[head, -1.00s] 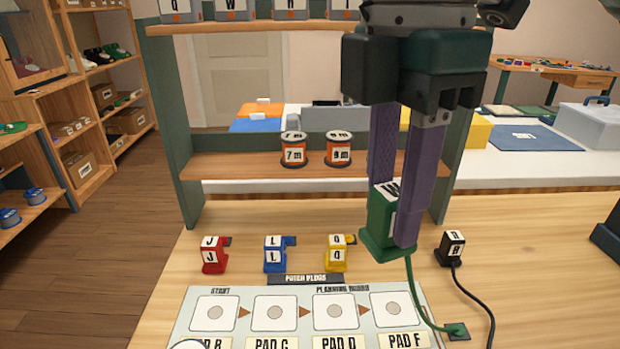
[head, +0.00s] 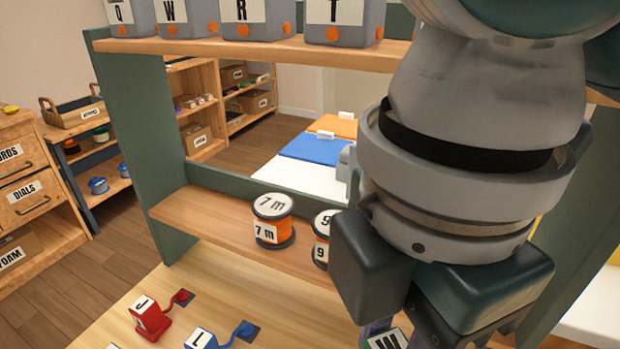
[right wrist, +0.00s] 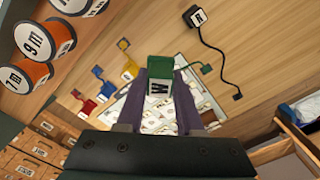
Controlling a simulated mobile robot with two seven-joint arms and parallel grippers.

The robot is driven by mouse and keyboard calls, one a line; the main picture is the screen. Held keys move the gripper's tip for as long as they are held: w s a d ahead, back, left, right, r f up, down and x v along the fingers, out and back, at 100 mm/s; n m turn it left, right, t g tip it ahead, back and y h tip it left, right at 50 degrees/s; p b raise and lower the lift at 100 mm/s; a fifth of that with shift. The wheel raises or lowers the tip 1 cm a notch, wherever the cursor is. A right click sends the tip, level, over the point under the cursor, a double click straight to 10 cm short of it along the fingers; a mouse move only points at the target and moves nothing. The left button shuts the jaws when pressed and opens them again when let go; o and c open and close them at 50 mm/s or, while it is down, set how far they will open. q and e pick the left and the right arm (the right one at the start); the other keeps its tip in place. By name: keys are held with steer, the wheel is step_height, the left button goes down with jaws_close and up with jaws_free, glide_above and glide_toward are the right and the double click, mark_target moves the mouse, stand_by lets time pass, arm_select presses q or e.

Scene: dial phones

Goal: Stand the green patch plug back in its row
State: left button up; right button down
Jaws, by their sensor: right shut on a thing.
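The green patch plug, marked W, is between the purple fingers of my right gripper (right wrist: 160,90) in the right wrist view, where the plug (right wrist: 160,66) is seen from above. In the head view only a sliver of the plug (head: 388,341) shows at the bottom edge, below my right wrist. The right gripper is shut on it. Red (head: 150,317) and blue (head: 203,340) plugs stand on the table at the lower left. The right wrist view also shows the yellow plug (right wrist: 130,70) in line with them. My left gripper is out of view.
A shelf frame (head: 130,145) stands behind the table, with an orange spool marked 7 m (head: 272,220) and another partly hidden by my arm. A black plug (right wrist: 195,17) with a cord lies to one side in the right wrist view. The pad board is partly covered by my gripper.

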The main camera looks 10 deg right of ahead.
arm_select(q)
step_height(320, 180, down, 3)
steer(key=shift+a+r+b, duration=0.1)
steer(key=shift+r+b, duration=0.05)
steer(key=shift+b, duration=0.9)
arm_select(e)
step_height(320, 180, down, 10)
steer(key=shift+f, duration=0.15)
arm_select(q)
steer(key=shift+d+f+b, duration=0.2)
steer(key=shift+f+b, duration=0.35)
arm_select(e)
steer(key=shift+f, duration=2.3)
steer(key=shift+f, duration=0.15)
